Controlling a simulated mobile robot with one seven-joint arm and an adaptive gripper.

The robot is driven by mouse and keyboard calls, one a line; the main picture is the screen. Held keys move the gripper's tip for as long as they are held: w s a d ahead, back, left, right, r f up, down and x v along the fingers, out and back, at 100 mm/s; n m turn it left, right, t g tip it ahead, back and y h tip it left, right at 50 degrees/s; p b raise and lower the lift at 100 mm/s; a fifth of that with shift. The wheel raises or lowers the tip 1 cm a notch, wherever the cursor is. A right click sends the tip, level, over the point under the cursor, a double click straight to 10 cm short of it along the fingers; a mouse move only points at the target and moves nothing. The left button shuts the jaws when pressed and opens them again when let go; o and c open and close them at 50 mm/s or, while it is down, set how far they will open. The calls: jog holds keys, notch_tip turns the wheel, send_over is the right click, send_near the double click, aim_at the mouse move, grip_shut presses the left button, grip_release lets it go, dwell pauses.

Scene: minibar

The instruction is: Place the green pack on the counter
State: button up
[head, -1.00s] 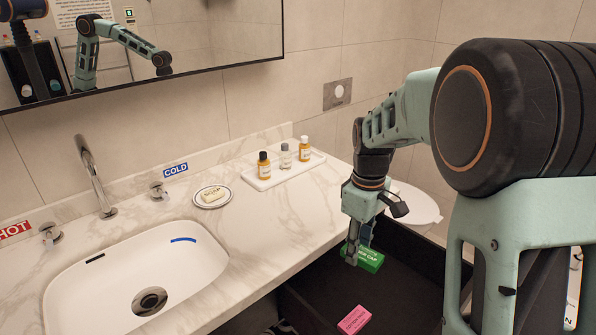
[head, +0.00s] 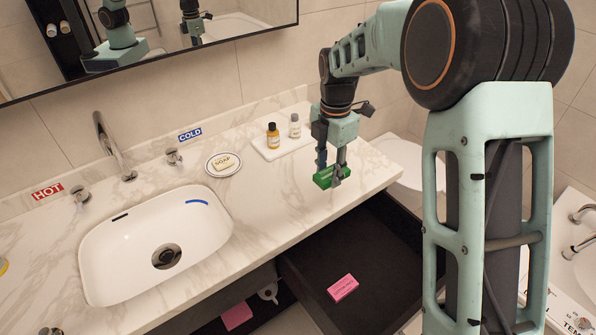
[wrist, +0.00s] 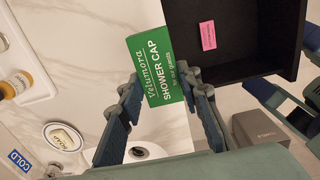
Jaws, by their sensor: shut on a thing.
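The green pack (head: 324,179), labelled as a shower cap, is held in my gripper (head: 331,176) over the right part of the marble counter (head: 270,205). In the wrist view the green pack (wrist: 156,68) lies between the two fingers of my gripper (wrist: 163,90), which are shut on its edges. The pack is close to the counter surface, near its front edge. I cannot tell whether it touches the counter.
An open dark drawer (head: 375,240) below the counter holds a pink pack (head: 342,288). A white tray (head: 262,150) with small bottles stands behind my gripper. A soap dish (head: 211,166) and the sink (head: 215,240) are to the left. Counter between sink and gripper is clear.

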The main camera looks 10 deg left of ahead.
jog(key=w+a+f+p, duration=0.1)
jog(key=w+a+f, duration=0.2)
jog(key=a, duration=0.2)
jog(key=p, duration=0.1)
send_over(297, 191)
jog(key=f, duration=0.5)
jog(key=shift+d, duration=0.2)
jog(key=shift+a+f, duration=0.1)
jog(key=shift+w+a+f, duration=0.1)
jog(key=shift+f, duration=1.55)
jog(key=shift+f, duration=0.2)
jog(key=o, duration=0.7)
jog(key=shift+o, duration=0.7)
jog(key=shift+r, duration=0.1)
